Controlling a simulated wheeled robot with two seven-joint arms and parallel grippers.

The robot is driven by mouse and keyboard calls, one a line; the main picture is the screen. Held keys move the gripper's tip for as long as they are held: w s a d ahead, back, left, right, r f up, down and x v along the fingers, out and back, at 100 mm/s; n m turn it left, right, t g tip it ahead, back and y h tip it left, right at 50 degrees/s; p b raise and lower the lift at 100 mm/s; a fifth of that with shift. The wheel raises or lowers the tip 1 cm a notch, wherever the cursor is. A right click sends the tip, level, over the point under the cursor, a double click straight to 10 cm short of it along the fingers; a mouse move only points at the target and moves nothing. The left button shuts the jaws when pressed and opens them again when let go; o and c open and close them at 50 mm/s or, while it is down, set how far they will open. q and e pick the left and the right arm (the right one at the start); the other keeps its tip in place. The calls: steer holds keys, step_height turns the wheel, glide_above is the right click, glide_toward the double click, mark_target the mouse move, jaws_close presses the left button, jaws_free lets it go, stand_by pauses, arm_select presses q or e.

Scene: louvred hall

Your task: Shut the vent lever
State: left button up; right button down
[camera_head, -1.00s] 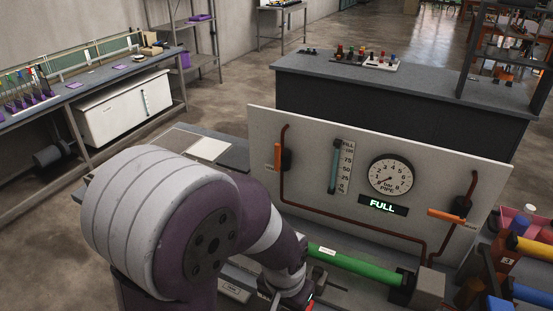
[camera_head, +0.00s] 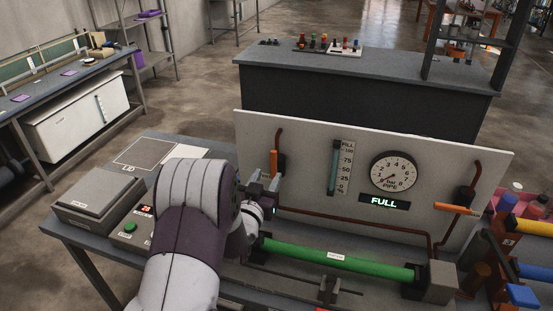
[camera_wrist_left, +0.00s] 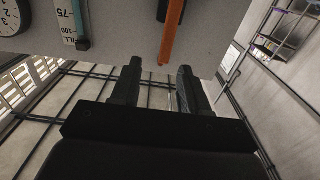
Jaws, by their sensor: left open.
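A white upright panel (camera_head: 330,190) carries two orange levers; I cannot read which is the vent lever. The left orange lever (camera_head: 273,163) stands upright on a dark mount beside a brown pipe. The right orange lever (camera_head: 453,209) lies nearly level. My left gripper (camera_head: 265,183) is open in front of the panel, just below the left lever. In the left wrist view, this orange lever (camera_wrist_left: 168,36) points down toward the gap between my open fingers (camera_wrist_left: 160,68); contact cannot be told. My right gripper is out of view.
The panel has a fill gauge (camera_head: 334,168), a pressure dial (camera_head: 393,171) and a lit FULL sign (camera_head: 384,201). A green pipe (camera_head: 338,258) runs along the bench below. A grey box (camera_head: 103,197) and green button (camera_head: 130,227) sit at left. Coloured cylinders crowd the right.

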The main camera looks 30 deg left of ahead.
mark_target(273, 162)
arm_select(q)
steer(key=w, duration=0.1)
steer(key=w+a, duration=0.2)
steer(key=shift+w+a+f, duration=0.2)
steer(key=shift+w+f, duration=0.2)
steer(key=w, duration=0.3)
steer(key=shift+d+r+b, duration=0.1)
steer(key=shift+r+b, duration=0.1)
steer(key=shift+b, duration=0.1)
steer(key=shift+w+a+f+b, duration=0.15)
steer(key=shift+w+a+b, duration=0.2)
steer(key=shift+w, duration=0.05)
steer(key=shift+w+a, duration=0.1)
steer(key=shift+w, duration=0.35)
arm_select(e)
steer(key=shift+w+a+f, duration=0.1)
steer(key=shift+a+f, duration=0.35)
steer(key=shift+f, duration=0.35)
arm_select(q)
jaws_close()
